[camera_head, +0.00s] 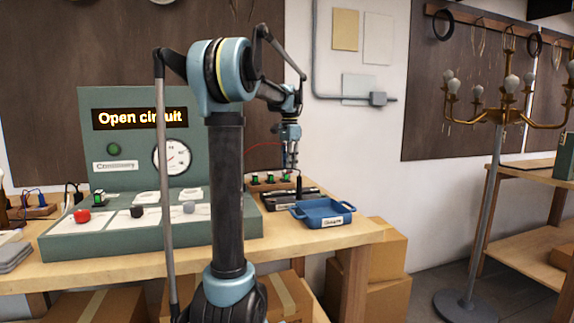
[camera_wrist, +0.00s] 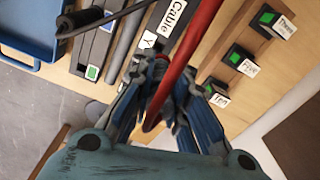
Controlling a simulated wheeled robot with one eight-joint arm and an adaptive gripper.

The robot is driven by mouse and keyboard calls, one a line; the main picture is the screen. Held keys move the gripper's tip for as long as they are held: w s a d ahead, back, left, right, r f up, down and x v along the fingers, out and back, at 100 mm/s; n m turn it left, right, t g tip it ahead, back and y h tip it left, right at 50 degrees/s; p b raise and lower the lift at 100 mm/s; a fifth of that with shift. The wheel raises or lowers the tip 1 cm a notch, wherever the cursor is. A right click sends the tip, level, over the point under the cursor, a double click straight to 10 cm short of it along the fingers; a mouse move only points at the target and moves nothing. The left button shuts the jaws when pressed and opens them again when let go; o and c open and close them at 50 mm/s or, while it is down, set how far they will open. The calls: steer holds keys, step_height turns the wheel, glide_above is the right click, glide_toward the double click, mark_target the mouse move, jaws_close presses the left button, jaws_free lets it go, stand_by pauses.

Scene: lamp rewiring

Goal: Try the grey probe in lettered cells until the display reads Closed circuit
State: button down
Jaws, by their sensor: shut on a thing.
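The display (camera_head: 140,117) on the green panel reads "Open circuit". My gripper (camera_head: 290,160) points down over the right part of the bench. In the wrist view my gripper (camera_wrist: 160,92) is shut around a red lead (camera_wrist: 187,50); fingers hide what is at its end, so I cannot tell whether this is the grey probe. A dark strip with a white label (camera_wrist: 172,14) and a "Y" tag (camera_wrist: 149,40) lies below the fingers. A black-tipped rod (camera_wrist: 85,20) stands beside it. I cannot tell whether the held end touches a cell.
A blue tray (camera_head: 322,212) sits at the bench's right front. A wooden rack with green-marked blocks (camera_wrist: 240,60) is right of the fingers in the wrist view. The console holds red (camera_head: 82,216), black (camera_head: 137,211) and grey (camera_head: 189,207) knobs. A lamp stand (camera_head: 490,200) is right.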

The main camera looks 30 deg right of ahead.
mark_target(290, 172)
steer(key=shift+f, duration=0.15)
steer(key=shift+f, duration=2.95)
steer(key=shift+d+f, duration=0.1)
steer(key=shift+f, duration=0.4)
steer(key=c, duration=1.5)
jaws_free()
steer(key=shift+s, duration=0.1)
step_height(290, 172, up, 12)
steer(key=shift+f, duration=0.1)
